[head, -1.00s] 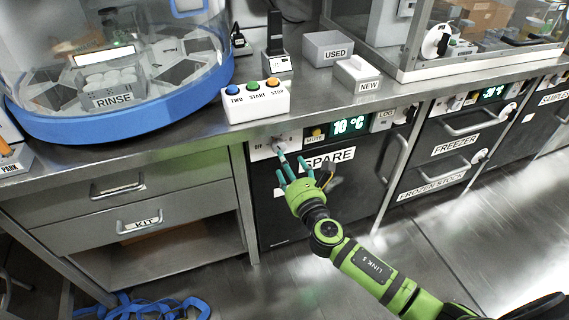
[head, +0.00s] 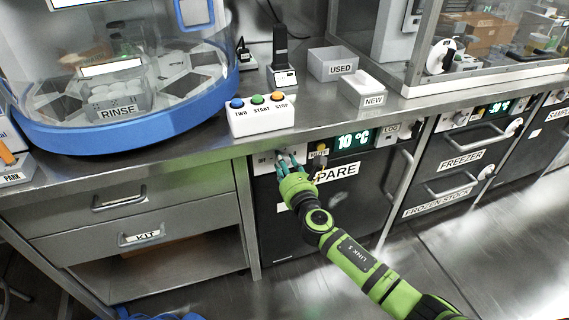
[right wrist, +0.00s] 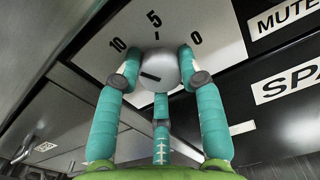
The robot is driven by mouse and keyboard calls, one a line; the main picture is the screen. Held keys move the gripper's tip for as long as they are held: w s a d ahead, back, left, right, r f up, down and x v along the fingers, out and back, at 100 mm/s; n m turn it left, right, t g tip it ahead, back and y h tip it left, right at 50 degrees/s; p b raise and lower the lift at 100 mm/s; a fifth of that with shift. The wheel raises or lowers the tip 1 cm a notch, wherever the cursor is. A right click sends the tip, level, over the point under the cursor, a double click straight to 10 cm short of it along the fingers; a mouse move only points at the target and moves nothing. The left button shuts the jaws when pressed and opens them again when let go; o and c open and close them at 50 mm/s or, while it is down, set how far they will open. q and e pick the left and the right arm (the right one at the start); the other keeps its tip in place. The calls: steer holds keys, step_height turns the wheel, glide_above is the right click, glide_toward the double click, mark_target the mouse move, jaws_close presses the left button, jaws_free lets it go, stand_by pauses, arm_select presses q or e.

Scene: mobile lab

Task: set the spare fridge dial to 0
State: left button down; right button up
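The spare fridge's dial (right wrist: 158,68) is a round light-grey knob with a dark mark. The dark mark lies on the knob's left side, toward the space between 10 and OFF, not at 0. My right gripper (head: 287,161) is at the dial, its three teal fingers around the knob, two at the sides and one below (right wrist: 160,95). I cannot tell whether they press on it. In the head view the fingers hide most of the dial. My left gripper is out of view.
The spare fridge's display (head: 354,140) reads 10 °C, with a MUTE control (head: 319,158) between it and the dial. The button box (head: 262,116) stands on the counter above. The fridge handle (head: 398,180) sticks out at the right.

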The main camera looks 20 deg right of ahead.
steer(key=shift+m, duration=0.3)
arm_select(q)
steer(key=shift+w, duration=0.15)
arm_select(e)
steer(key=m, duration=2.3)
steer(key=shift+d+r, duration=0.1)
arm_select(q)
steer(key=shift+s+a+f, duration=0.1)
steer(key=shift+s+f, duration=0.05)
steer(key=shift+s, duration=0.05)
arm_select(e)
steer(key=shift+m, duration=0.3)
